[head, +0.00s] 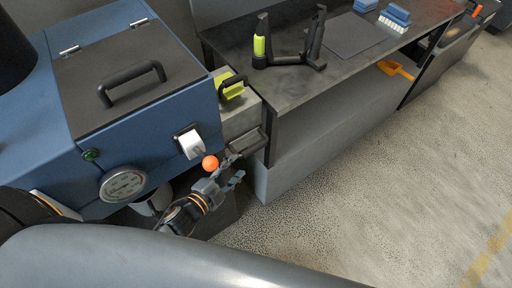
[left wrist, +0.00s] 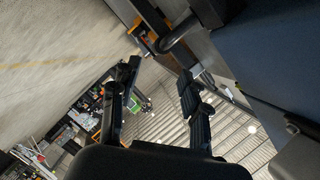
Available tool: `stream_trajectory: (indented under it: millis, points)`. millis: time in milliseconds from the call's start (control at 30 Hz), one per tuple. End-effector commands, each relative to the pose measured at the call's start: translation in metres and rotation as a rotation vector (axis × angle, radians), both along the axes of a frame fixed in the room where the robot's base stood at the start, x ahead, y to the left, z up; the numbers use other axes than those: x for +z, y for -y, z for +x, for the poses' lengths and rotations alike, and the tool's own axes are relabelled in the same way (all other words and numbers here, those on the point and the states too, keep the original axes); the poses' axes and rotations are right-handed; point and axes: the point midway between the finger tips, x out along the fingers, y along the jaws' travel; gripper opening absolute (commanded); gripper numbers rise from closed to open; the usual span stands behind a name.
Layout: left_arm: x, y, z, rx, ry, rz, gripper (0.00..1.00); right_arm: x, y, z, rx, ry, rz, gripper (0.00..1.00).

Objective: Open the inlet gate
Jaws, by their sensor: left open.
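The blue machine (head: 180,95) stands at the left of the head view. On its right side, a yellow-green plate with a black handle (head: 231,87) sits at a grey metal chute (head: 240,117); it looks like the inlet gate, but I cannot tell for sure. My left gripper (head: 235,170) is open and empty, below the chute and just right of an orange ball knob (head: 210,162). In the left wrist view, the spread fingers (left wrist: 158,76) show with a dark curved bar (left wrist: 178,32) beyond them. My right gripper is out of view.
A white switch (head: 190,142) and a round gauge (head: 123,184) are on the machine front. A dark lid with a black handle (head: 132,84) tops it. A bench (head: 290,82) with a black stand and a green bottle (head: 260,42) adjoins it. The floor (head: 400,170) at right is clear.

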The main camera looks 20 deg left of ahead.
Motion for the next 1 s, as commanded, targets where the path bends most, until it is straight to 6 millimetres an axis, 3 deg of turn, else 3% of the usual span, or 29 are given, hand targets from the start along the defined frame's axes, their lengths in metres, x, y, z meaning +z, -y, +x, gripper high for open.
stream_trajectory:
  millis: [300,500,933,967,1000]
  points:
    - [-0.013,0.021,0.062,0.002,-0.001,-0.003,0.46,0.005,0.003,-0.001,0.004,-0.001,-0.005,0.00]
    - [-0.020,0.030,0.088,0.002,-0.002,-0.002,0.46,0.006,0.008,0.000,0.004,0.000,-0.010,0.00]
    - [-0.023,0.034,0.098,0.002,-0.003,-0.002,0.46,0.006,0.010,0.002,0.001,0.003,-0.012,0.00]
    - [-0.023,0.034,0.098,0.002,-0.003,-0.002,0.44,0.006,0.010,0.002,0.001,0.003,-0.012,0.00]
    - [-0.023,0.034,0.098,0.002,-0.003,-0.002,0.36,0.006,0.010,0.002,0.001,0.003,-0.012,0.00]
